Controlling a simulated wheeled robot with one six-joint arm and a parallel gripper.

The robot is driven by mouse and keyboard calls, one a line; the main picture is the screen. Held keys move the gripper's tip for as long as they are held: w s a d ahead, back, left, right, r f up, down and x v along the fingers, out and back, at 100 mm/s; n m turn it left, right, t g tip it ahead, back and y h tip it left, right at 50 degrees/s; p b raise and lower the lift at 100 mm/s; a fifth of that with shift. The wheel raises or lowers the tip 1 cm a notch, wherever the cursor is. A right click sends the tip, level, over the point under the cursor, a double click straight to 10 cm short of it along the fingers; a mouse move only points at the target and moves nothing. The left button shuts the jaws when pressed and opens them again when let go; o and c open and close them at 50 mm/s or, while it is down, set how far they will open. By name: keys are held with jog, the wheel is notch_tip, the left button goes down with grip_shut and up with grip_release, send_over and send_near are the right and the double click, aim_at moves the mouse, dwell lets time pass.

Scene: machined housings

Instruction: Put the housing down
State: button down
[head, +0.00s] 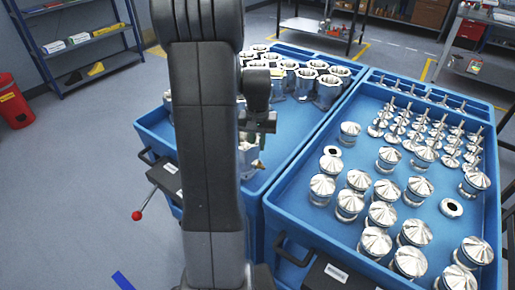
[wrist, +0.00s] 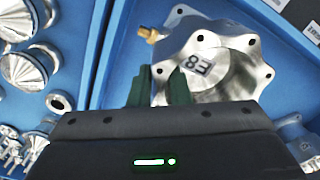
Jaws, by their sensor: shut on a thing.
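The housing (wrist: 215,50) is a shiny silver metal part with a scalloped flange, bolt holes, a dark marking on its face and a small brass fitting on its left. My gripper (wrist: 160,86) is shut on its near edge with dark green fingers. In the head view my gripper (head: 258,125) is over the left blue tray (head: 285,140), and a part of the housing (head: 249,152) shows below it. My arm hides much of it there. I cannot tell whether the housing touches the tray floor.
Several silver housings (head: 327,90) crowd the back of the left tray. The right blue tray (head: 290,212) holds many conical-topped parts and small stemmed parts. Raised rims separate the two trays. Some bare blue floor shows right of my gripper.

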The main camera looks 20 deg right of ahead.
aim_at(258, 151)
jog(key=shift+f, duration=1.85)
jog(key=c, duration=1.8)
grip_release()
jog(key=shift+f, duration=0.15)
jog(key=o, duration=0.5)
jog(key=shift+c, duration=0.2)
notch_tip(258, 151, up, 12)
jog(key=shift+r, duration=0.2)
jog(key=shift+a, duration=0.1)
